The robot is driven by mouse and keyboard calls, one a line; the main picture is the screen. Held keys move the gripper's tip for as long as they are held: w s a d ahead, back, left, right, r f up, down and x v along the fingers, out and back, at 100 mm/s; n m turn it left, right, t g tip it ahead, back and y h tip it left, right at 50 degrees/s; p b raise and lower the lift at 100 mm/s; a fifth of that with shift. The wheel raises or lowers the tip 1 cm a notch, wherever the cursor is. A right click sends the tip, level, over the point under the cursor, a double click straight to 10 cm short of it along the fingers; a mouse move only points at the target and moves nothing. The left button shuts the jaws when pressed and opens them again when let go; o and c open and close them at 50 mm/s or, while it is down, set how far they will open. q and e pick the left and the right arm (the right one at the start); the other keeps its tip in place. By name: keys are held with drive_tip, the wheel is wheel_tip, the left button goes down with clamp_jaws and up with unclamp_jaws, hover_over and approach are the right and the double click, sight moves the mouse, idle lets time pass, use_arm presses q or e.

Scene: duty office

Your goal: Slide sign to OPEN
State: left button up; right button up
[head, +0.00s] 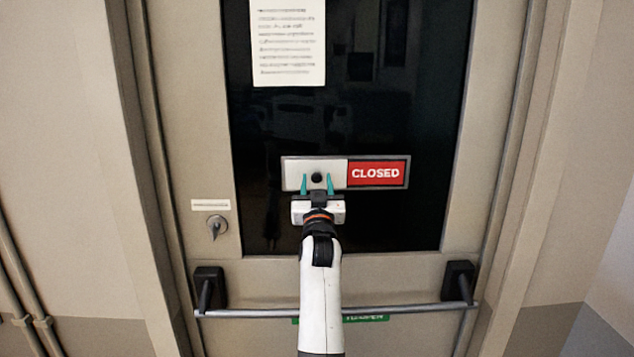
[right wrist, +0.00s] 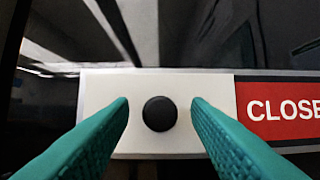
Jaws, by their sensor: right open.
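The sliding sign (head: 378,173) is on the dark glass of the door and shows a red panel reading CLOSED on its right half. A pale grey slider plate (head: 293,175) covers the left half and carries a round black knob (head: 317,177). My right gripper (head: 317,184) is open, with its teal fingers on either side of the knob. In the right wrist view the knob (right wrist: 160,114) sits between the two fingertips, with a gap on each side. The red panel (right wrist: 275,110) is partly cut off there. My left gripper is not in view.
A paper notice (head: 288,42) is on the glass above the sign. A key lock (head: 215,226) is at the left of the door. A push bar (head: 240,313) crosses the door below, behind my right arm, with a green label (head: 365,318) partly hidden.

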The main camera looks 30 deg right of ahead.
drive_tip(key=shift+s+a+r, duration=0.1)
drive_tip(key=shift+s+a, duration=0.05)
drive_tip(key=shift+c, duration=0.7)
drive_tip(key=c, duration=0.3)
clamp_jaws()
drive_tip(key=shift+s+d, duration=0.1)
drive_tip(key=shift+d, duration=0.15)
drive_tip(key=shift+s+d, duration=0.2)
drive_tip(key=shift+d, duration=0.1)
drive_tip(key=s+d, duration=0.2)
drive_tip(key=d, duration=0.2)
drive_tip(key=s+d, duration=0.3)
drive_tip(key=d, duration=0.1)
drive_tip(key=s+d, duration=0.2)
drive_tip(key=d, duration=0.2)
drive_tip(key=shift+s+d, duration=0.15)
drive_tip(key=shift+s, duration=0.1)
use_arm(q)
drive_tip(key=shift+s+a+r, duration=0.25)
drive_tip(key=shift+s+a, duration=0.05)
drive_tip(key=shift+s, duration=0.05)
drive_tip(key=shift+p, duration=0.3)
